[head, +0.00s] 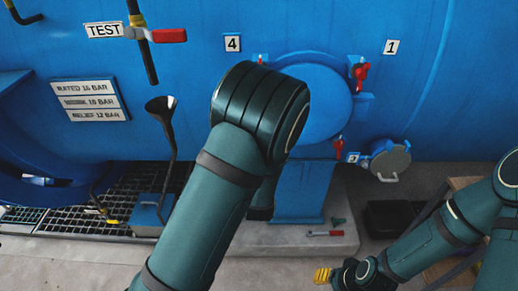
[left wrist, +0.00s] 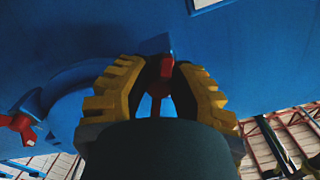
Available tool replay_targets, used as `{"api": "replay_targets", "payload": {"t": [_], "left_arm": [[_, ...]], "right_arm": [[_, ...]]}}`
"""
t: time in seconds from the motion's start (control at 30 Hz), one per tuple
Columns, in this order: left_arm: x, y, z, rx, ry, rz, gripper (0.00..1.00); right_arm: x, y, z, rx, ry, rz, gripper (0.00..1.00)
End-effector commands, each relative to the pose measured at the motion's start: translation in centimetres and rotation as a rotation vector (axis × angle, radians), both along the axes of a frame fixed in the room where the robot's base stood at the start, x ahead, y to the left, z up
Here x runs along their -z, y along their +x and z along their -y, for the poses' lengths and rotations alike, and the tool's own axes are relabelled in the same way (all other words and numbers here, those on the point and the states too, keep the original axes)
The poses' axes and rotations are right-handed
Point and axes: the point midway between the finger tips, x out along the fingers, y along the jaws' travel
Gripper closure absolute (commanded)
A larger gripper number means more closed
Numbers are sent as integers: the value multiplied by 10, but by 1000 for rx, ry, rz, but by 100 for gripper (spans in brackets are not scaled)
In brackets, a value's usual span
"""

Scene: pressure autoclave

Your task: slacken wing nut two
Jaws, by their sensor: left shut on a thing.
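Red wing nuts sit around the round blue hatch cover (head: 322,100): one at its upper right (head: 360,73), one at its lower right (head: 338,147), and a red tip at its upper left (head: 260,60). My left gripper (left wrist: 160,82) has its yellow fingers on both sides of a red wing nut (left wrist: 166,68) and is shut on it. Another red wing nut (left wrist: 17,127) shows at the left of the wrist view. In the head view my left arm hides the left gripper. The held nut's number is not readable. My right gripper (head: 322,275) is low, away from the hatch; its opening is unclear.
Plates marked 4 (head: 232,42) and 1 (head: 391,47) are on the blue vessel. A red-handled TEST valve (head: 168,36) and a black funnel (head: 161,106) stand to the left. A grey round cap (head: 390,160) is at right.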

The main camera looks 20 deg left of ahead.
Motion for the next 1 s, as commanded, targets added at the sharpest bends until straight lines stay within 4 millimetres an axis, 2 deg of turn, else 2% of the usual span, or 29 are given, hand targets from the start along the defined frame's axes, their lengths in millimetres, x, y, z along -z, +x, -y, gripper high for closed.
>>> {"api": "replay_targets", "payload": {"t": [0.13, 0.17, 0.2, 0.23, 0.63, 1.0], "left_arm": [[-4, 2, 0, -1, 1, 11, 100], [-4, 2, 0, -1, 1, 11, 69], [-4, 2, 0, 0, 1, 10, 55], [-3, 2, 0, 0, 1, 10, 47], [-1, -5, 2, 2, 1, 2, 47], [-1, -58, 17, 2, 1, 3, 47]], "right_arm": [[0, 0, 0, 0, 0, 0, 53], [0, 0, 0, 0, 0, 0, 53], [0, 0, 0, 0, 0, 0, 53], [0, 0, 0, 0, 0, 0, 53], [0, 0, 0, 0, 0, 0, 53], [0, 0, 0, 0, 0, 0, 53]]}}
